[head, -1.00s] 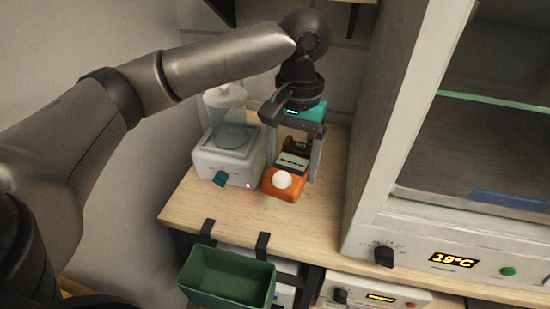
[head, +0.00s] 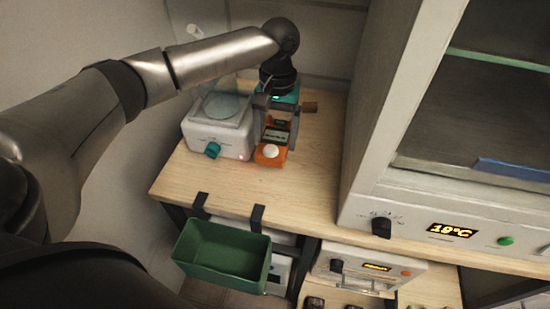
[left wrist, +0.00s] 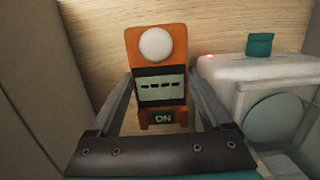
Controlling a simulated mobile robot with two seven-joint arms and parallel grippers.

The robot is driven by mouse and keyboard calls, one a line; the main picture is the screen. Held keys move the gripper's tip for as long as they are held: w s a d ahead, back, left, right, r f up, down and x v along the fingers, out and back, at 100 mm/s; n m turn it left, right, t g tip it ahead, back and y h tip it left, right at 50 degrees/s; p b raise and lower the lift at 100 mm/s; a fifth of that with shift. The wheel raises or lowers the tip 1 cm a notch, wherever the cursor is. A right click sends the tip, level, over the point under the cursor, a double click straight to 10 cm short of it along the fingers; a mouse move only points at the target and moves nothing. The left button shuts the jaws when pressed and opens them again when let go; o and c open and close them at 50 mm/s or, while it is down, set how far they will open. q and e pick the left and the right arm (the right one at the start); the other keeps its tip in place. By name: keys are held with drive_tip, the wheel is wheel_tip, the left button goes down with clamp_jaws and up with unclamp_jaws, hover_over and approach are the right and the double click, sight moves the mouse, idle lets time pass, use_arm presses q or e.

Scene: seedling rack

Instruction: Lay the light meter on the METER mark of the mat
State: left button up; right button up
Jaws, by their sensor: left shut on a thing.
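The light meter (head: 268,157) is orange with a white dome and a small display. I see no mat or METER mark. My right gripper is not in view.
A white device (head: 215,137) with a teal knob stands close left of the meter. A small brown thing (head: 310,107) shows behind right. A tall cabinet (head: 365,205) bounds the right. A green bin (head: 222,252) hangs at the front edge. The bench (head: 250,190) in front is clear.

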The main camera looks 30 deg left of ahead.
use_arm(q)
wheel_tip(320, 180, down, 7)
drive_tip(key=shift+r+b, duration=0.2)
drive_tip(key=shift+b, duration=0.6)
drive_tip(key=shift+f, duration=0.1)
drive_tip(key=shift+f, duration=0.1)
drive_tip(key=o, duration=1.4)
drive_tip(key=shift+o, duration=0.3)
